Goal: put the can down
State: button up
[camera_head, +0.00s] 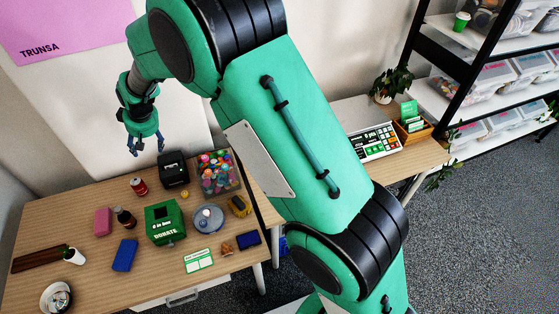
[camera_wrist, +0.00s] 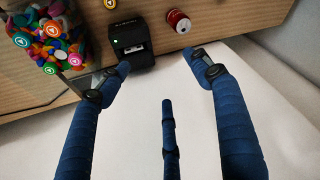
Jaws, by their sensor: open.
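The red can (camera_head: 139,186) stands on the wooden table, near its back edge, left of a black printer-like device. In the wrist view the can (camera_wrist: 179,21) is at the top, beyond the fingertips and apart from them. My gripper (camera_head: 146,146) is above the back of the table, close to the wall. Its blue fingers are spread wide in the wrist view (camera_wrist: 160,66), with nothing between them.
The table (camera_head: 85,247) also holds the black device (camera_head: 173,169), a clear box of colourful caps (camera_head: 217,174), a green donation box (camera_head: 165,222), a dark bottle (camera_head: 125,217) and a blue block (camera_head: 124,255). Bare wood shows left of the can. The wall is close behind.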

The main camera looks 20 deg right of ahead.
jog(key=s+d+r+m+h, duration=0.1)
jog(key=s+d+r+m, duration=0.1)
jog(key=s+d+r, duration=0.85)
jog(key=s+d+r+m, duration=0.1)
jog(key=s+d+r, duration=0.6)
jog(key=d+r, duration=0.55)
jog(key=s+d+m, duration=0.1)
jog(key=s+d, duration=0.4)
jog(key=s, duration=0.4)
jog(key=s+d+m+t+h, duration=0.1)
jog(key=s+d, duration=0.5)
jog(key=s, duration=0.4)
jog(key=s+d+r+m, duration=0.1)
jog(key=s+d, duration=0.4)
jog(key=s, duration=0.4)
jog(key=shift+s+d+m+t+h, duration=0.2)
jog(key=shift+s+m+t+h, duration=0.1)
jog(key=shift+s+t+h, duration=0.1)
